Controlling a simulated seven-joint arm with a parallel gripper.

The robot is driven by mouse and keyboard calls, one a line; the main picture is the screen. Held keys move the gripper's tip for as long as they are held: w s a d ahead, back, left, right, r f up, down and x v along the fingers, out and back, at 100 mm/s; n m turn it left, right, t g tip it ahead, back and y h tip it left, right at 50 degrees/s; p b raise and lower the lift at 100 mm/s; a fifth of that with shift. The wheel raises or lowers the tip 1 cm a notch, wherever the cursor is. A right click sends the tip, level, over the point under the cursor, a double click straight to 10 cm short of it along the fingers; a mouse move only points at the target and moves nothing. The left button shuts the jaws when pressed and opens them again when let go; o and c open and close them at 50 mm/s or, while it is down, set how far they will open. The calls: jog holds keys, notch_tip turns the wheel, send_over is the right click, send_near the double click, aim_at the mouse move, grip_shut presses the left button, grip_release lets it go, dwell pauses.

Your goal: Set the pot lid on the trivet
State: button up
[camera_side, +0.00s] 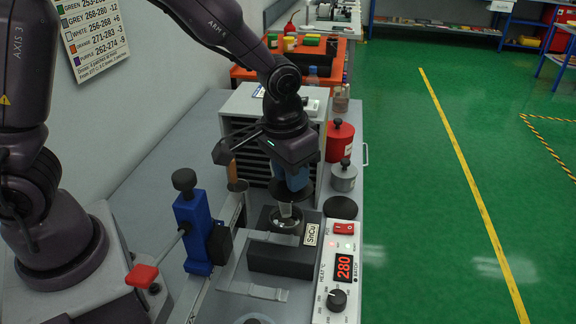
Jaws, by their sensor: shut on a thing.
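My gripper (292,181), with blue fingers, points down over the solder pot and is shut on the pot lid. The pot lid (307,190) is a dark round disc, held level just above the pot; its grip is mostly hidden by the fingers. The pot (264,222) is a dark round vessel in a black block, with pale bits visible inside it. A pale, see-through patch shows between lid and pot; I cannot tell what it is. The trivet appears to be the flat black disc (340,207) on the bench, right of the pot, and it is bare.
A control panel (337,270) reading 280 stands right of the pot block. A grey canister (343,178) and a red canister (339,139) stand behind the trivet. A blue clamp stand (197,230) is at left. An orange-handled tool (233,172) stands beside the drawer cabinet (256,110).

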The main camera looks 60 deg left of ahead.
jog(key=shift+w+d+f, duration=0.1)
jog(key=shift+w+f, duration=0.1)
jog(key=shift+w, duration=0.1)
jog(key=w+a+f+n, duration=0.1)
jog(key=w+f+n, duration=0.35)
jog(key=w, duration=0.65)
jog(key=n+y, duration=0.1)
jog(key=n, duration=0.5)
send_over(340, 206)
notch_tip(340, 206, down, 5)
jog(key=shift+m+g, duration=0.25)
jog(key=shift+g, duration=0.05)
jog(key=shift+d+f, duration=0.2)
jog(key=shift+f, duration=3)
jog(key=shift+s+f, duration=0.1)
jog(key=shift+f, duration=0.25)
jog(key=o, duration=1.6)
jog(key=shift+r, duration=3.45)
